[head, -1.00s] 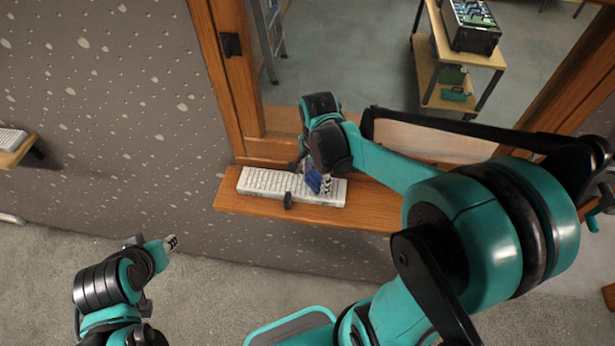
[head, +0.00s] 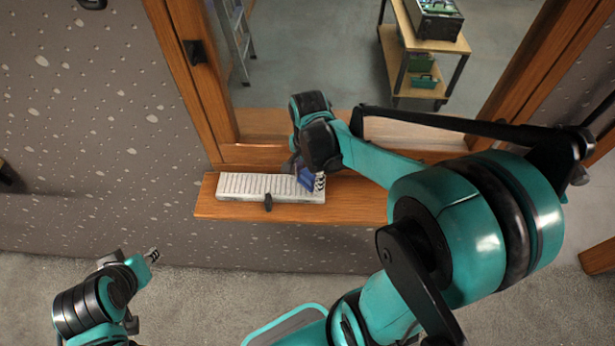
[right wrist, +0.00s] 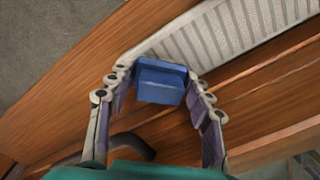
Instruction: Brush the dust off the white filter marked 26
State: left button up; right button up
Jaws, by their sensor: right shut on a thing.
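A long white filter with a ribbed face (head: 245,187) lies on the wooden sill below the window frame. It also shows in the right wrist view (right wrist: 225,35). I cannot read a number on it. My right gripper (head: 312,182) is over the filter's right end, shut on a blue block-like thing (head: 304,176), likely the brush. The right wrist view shows this blue thing (right wrist: 160,80) between the two fingers, at the filter's edge; its bristles are hidden, so I cannot tell whether it touches. My left gripper (head: 152,256) is low at the left, away from the sill; its jaws are too small to judge.
The wooden sill (head: 355,205) is bare right of the filter.

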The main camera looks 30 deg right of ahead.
jog(key=shift+r+p, duration=2.1)
jog(key=shift+r, duration=0.75)
jog(key=shift+r, duration=0.1)
jog(key=shift+r+p, duration=1.25)
jog(key=shift+r, duration=0.25)
jog(key=shift+f, duration=0.1)
